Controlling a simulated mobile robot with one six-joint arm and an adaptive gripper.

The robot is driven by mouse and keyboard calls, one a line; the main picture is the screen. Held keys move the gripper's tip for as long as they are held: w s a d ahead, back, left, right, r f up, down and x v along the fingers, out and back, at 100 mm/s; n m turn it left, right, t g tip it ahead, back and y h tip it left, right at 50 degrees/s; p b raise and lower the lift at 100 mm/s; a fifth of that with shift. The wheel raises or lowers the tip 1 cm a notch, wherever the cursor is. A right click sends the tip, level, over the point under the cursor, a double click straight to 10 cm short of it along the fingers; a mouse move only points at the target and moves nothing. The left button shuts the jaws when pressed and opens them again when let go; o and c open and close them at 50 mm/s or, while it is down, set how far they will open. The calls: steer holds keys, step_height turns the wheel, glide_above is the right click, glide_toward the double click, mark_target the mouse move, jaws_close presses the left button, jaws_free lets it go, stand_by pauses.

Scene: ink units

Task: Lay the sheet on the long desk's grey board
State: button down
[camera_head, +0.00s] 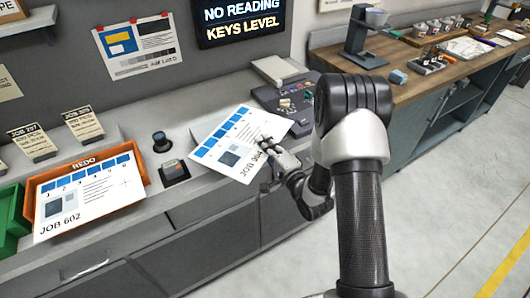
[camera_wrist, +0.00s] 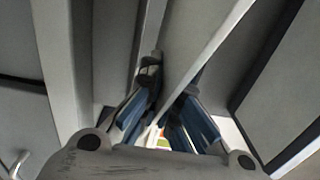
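A white sheet (camera_head: 238,141) with a row of blue squares and a "JOB" label is held tilted above the grey counter, left of my arm. My gripper (camera_head: 267,147) is at the sheet's lower right edge, with its fingers closed on it. In the wrist view the fingers (camera_wrist: 168,85) lie close together, with a thin pale strip between them that looks like the sheet seen edge-on. A second sheet, marked JOB 602 (camera_head: 88,194), lies in the orange REDO tray (camera_head: 145,173) at the left. I cannot single out the grey board with certainty.
A dark control console (camera_head: 284,100) stands behind the sheet. A dark round knob (camera_head: 160,141) and small box (camera_head: 174,171) stand near the tray. A green bin (camera_head: 10,215) is far left. A wood-topped bench (camera_head: 415,85) with a dark stand (camera_head: 362,45) runs right; the floor beside it is clear.

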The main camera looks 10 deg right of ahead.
steer(key=shift+f+b, duration=0.35)
steer(key=shift+f, duration=1.15)
steer(key=shift+f, duration=0.15)
steer(key=c, duration=2.3)
jaws_free()
steer(key=shift+f, duration=0.1)
steer(key=o, duration=0.5)
